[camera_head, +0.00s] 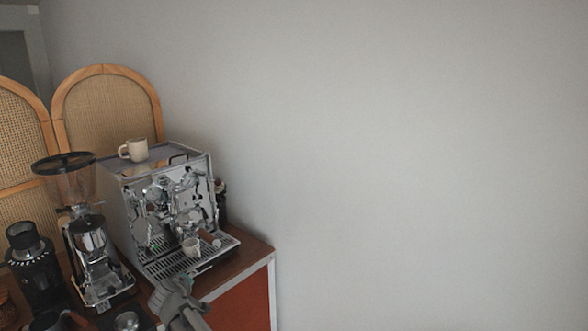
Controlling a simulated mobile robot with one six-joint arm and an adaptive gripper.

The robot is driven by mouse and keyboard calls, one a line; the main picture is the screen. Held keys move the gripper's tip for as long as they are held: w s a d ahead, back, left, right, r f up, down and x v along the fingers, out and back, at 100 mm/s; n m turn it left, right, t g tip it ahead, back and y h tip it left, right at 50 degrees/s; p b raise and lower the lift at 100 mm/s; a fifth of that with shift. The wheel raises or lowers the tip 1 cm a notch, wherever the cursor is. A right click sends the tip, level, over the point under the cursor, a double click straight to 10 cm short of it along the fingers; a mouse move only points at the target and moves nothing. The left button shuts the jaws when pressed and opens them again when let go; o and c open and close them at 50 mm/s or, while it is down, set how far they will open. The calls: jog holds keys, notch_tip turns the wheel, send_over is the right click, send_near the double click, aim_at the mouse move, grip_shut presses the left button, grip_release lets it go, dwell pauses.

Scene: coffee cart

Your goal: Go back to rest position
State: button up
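My gripper (174,287) shows at the bottom of the view, a grey shape in front of the coffee machine's drip tray. It is small and seen from behind, so I cannot tell whether its fingers are open or shut. A small white cup (191,247) is at the drip tray (172,264) of the chrome espresso machine (125,205), above and to the right of my gripper in the picture. A gap shows between the cup and my gripper. A portafilter with a brown handle (209,238) is beside the cup.
A beige mug (134,150) stands on top of the machine. A grinder with a clear hopper (88,240) and a black grinder (35,268) stand to the left. The cart's right edge (271,262) is near the grey wall (420,150). Rattan panels (105,105) stand behind.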

jog(key=s+d+f+m+g+h, duration=0.1)
jog(key=d+f+m+g+h, duration=0.15)
jog(key=d, duration=1.25)
jog(key=s+d+f+m+g+h, duration=0.1)
jog(key=s+d+f+m+g, duration=0.2)
jog(key=d, duration=1.1)
jog(key=s+d+f+m+g+y, duration=0.1)
jog(key=s+d+f+m+g, duration=0.1)
jog(key=s+d, duration=0.5)
jog(key=s+d+f+m+g+y, duration=0.1)
jog(key=s+d+m+g, duration=0.3)
jog(key=s+d, duration=0.3)
jog(key=shift+s+d+f+y, duration=0.2)
jog(key=shift+d+f+y, duration=0.2)
jog(key=shift+d, duration=2.25)
jog(key=shift+g, duration=0.25)
